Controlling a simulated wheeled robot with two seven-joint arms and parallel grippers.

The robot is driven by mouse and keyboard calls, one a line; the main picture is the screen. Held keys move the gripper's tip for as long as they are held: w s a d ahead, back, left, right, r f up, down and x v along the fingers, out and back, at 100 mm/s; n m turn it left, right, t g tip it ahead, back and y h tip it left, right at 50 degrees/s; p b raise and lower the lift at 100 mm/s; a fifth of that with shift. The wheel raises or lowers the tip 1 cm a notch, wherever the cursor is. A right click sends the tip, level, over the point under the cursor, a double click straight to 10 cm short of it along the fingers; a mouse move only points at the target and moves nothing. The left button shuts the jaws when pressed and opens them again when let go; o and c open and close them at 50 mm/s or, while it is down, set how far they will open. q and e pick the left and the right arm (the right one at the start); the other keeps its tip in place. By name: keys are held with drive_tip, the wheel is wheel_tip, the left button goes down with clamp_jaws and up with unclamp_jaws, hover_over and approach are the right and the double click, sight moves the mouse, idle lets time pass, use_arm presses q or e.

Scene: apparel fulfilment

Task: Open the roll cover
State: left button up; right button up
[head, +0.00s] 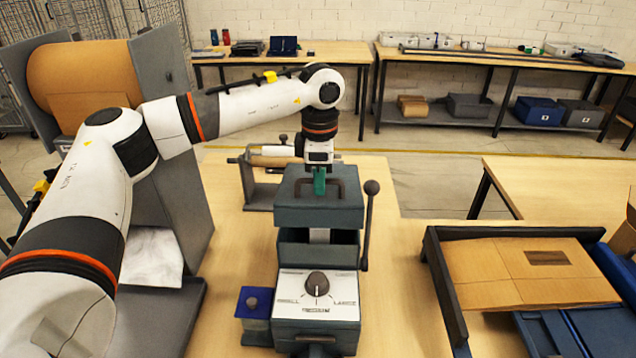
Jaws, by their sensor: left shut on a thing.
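The machine (315,284) stands on the wooden table in the middle of the head view, with a dial and a printed white panel on its front. Its grey-blue roll cover (293,213) is at the top rear, with a dark handle (339,186) on it. A dark gap shows between the cover and the front panel. My left gripper (319,184) reaches down from above with its green fingers at the handle and is shut on it. The fingertips are partly hidden against the handle. My right gripper is not in view.
A lever with a round knob (371,188) stands close at the machine's right. A small blue box (255,302) sits at its left front. A roller stand (262,160) is behind. A tray with flat cardboard (520,275) is at right. Table between machine and tray is clear.

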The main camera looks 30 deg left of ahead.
use_arm(q)
drive_tip(key=shift+w+a+r, duration=0.25)
drive_tip(key=shift+w+r, duration=0.2)
drive_tip(key=shift+r, duration=0.1)
drive_tip(key=w+r+p, duration=0.1)
drive_tip(key=w+a+r+p, duration=0.1)
drive_tip(key=w+r+p, duration=0.1)
drive_tip(key=p, duration=0.1)
drive_tip(key=shift+w+a+r, duration=0.15)
drive_tip(key=shift+a+r, duration=0.15)
drive_tip(key=shift+r, duration=0.05)
drive_tip(key=shift+w+a, duration=0.15)
drive_tip(key=shift+w, duration=0.15)
drive_tip(key=w+p, duration=0.1)
drive_tip(key=w+a+r+p, duration=0.1)
drive_tip(key=w+p, duration=0.1)
drive_tip(key=w+a+r+p, duration=0.1)
drive_tip(key=p, duration=0.1)
drive_tip(key=shift+w+a+r, duration=0.15)
drive_tip(key=shift+w+r, duration=0.05)
drive_tip(key=shift+w, duration=0.2)
drive_tip(key=shift+r, duration=0.15)
